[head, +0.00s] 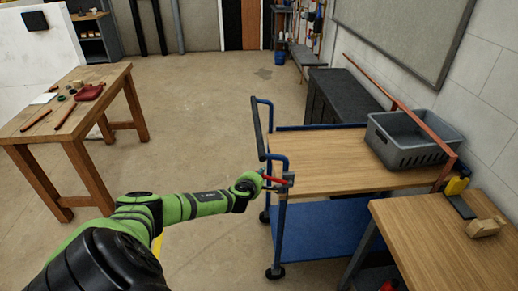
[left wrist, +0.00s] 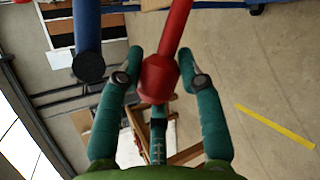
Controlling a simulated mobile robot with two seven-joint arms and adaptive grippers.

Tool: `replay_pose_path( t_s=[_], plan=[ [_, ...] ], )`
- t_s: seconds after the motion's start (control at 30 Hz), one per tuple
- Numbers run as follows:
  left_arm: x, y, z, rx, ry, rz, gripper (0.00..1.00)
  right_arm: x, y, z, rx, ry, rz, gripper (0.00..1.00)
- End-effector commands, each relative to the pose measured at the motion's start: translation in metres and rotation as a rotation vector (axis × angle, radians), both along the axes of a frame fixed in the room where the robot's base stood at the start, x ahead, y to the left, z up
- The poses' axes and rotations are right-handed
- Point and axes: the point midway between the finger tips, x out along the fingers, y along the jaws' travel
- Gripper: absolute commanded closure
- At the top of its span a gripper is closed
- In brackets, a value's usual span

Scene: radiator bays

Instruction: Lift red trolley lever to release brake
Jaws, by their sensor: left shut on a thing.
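The trolley (head: 330,176) has a blue frame, a wooden top and a blue lower shelf. It stands right of centre in the head view. Its red lever (head: 274,180) sits at the near left corner by the push handle (head: 258,125). My left gripper (head: 266,181) is at the lever. In the left wrist view the red lever (left wrist: 175,40) runs down to a wider end between the two green fingers of the left gripper (left wrist: 160,65), which is shut on it. A blue tube (left wrist: 87,35) passes beside the left finger. My right gripper is not in view.
A grey crate (head: 398,158) sits on the trolley top, with a long copper-coloured bar (head: 400,105) by it. A wooden workbench (head: 455,250) stands close at the right. A wooden table (head: 95,92) with tools is at the left. The floor between is clear.

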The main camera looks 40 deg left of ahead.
Motion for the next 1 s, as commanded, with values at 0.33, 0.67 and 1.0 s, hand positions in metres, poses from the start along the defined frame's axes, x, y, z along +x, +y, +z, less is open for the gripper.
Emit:
replay_pose_path(
  t_s=[0.33, 0.67, 1.0],
  plan=[
    [0.005, -0.001, 0.007, 0.006, -0.012, -0.007, 0.43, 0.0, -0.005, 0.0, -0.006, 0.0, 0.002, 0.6],
    [0.002, 0.0, 0.004, 0.003, -0.007, -0.003, 0.36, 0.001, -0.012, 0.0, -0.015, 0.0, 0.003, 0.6],
    [-0.018, -0.011, 0.014, 0.004, -0.004, -0.005, 0.36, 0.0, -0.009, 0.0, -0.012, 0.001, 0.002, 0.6]
  ],
)
